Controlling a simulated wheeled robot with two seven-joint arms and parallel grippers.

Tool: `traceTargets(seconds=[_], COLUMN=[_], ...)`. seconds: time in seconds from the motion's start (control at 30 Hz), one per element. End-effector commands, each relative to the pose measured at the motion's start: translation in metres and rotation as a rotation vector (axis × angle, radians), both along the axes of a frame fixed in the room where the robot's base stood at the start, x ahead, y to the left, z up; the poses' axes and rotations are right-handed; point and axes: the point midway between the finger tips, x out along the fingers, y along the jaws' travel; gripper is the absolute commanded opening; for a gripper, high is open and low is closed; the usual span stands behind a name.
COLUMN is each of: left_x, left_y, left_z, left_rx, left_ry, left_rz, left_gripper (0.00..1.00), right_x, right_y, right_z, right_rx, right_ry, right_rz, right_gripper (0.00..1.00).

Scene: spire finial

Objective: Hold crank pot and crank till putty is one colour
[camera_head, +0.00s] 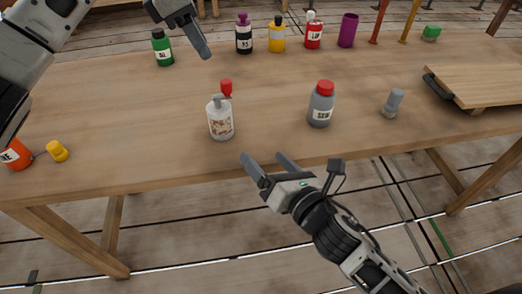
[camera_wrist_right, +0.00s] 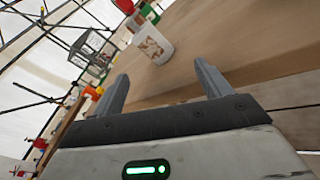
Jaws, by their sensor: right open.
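The crank pot (camera_head: 220,124) is a white pot with a brown picture label, a grey top and a red knob (camera_head: 226,84). It stands upright near the table's front edge. It also shows beyond my fingers in the right wrist view (camera_wrist_right: 153,45). No putty can be seen inside it. My right gripper (camera_head: 264,158) is open and empty at the front edge, below and right of the pot, not touching it. My left gripper (camera_head: 201,42) hangs beyond the pot, up and to the left, apart from it. Only one of its fingers shows clearly, so its opening is unclear.
A grey bottle with a red cap (camera_head: 320,105) stands right of the pot, with a small grey piece (camera_head: 393,104) farther right. Several coloured bottles line the back. A wooden board (camera_head: 485,82) lies at right. An orange bottle (camera_head: 16,156) lies at left.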

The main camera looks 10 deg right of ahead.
Motion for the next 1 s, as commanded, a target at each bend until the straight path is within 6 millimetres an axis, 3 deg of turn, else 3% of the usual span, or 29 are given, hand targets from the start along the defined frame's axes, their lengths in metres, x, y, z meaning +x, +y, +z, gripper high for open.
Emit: traceTargets(seconds=[0.1,0.3,0.57,1.0], left_x=[0.0,0.0,0.0,0.0], left_y=[0.0,0.0,0.0,0.0], left_z=[0.0,0.0,0.0,0.0], left_rx=[0.0,0.0,0.0,0.0], left_ry=[0.0,0.0,0.0,0.0], left_rz=[0.0,0.0,0.0,0.0], left_gripper=[0.36,0.36,0.36,0.36], right_x=[0.007,0.011,0.039,0.117], right_y=[0.008,0.014,0.028,0.067], right_z=[0.013,0.021,0.023,0.023], right_rx=[-0.244,-0.439,-0.457,-0.452], right_ry=[-0.158,-0.286,-0.299,-0.295], right_rz=[0.05,0.083,0.084,0.083], right_gripper=[0.77,0.77,0.77,0.77])
